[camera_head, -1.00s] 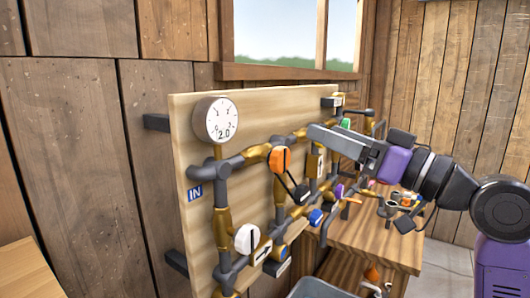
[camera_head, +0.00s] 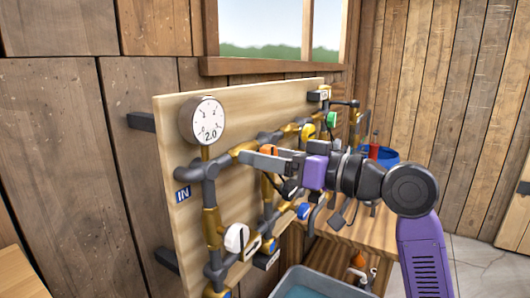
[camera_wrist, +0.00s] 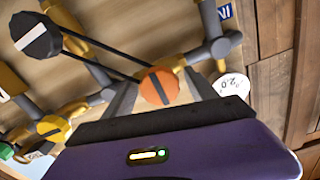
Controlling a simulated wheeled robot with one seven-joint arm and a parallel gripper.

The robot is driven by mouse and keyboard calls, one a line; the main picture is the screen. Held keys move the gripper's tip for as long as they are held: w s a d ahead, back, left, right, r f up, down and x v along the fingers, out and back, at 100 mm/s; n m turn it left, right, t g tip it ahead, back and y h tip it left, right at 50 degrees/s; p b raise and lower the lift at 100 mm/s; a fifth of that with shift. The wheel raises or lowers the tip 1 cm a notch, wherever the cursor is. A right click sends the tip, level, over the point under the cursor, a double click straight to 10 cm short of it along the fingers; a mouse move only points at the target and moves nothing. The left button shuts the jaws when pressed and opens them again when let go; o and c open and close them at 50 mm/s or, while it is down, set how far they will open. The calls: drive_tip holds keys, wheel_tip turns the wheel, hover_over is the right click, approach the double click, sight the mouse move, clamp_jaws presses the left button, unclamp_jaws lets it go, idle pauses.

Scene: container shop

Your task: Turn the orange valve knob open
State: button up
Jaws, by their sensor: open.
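A black knob with a white stripe (camera_wrist: 37,40) sits close by, with dark rods running toward the orange knob. A gauge (camera_head: 203,121) marked 2.0, a white knob (camera_head: 236,237), a yellow knob (camera_head: 308,131) and a green knob (camera_head: 332,118) crowd the panel. A bin (camera_head: 290,284) stands below.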

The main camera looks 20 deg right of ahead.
drive_tip(key=c, duration=1.4)
drive_tip(key=shift+a+f+n+b, duration=0.1)
drive_tip(key=shift+n+b, duration=0.2)
drive_tip(key=shift+b, duration=0.3)
drive_tip(key=n+b, duration=0.2)
drive_tip(key=b, duration=0.2)
drive_tip(key=shift+f+n, duration=0.2)
drive_tip(key=shift+n, duration=0.2)
drive_tip(key=n+b, duration=0.5)
drive_tip(key=b, duration=0.1)
drive_tip(key=n+b, duration=0.4)
drive_tip(key=n, duration=0.1)
drive_tip(key=shift+n, duration=0.4)
drive_tip(key=shift+a+r+n+b, duration=0.1)
drive_tip(key=shift+r+n+b, duration=0.05)
drive_tip(key=shift+n+b, duration=1.4)
drive_tip(key=shift+n, duration=0.45)
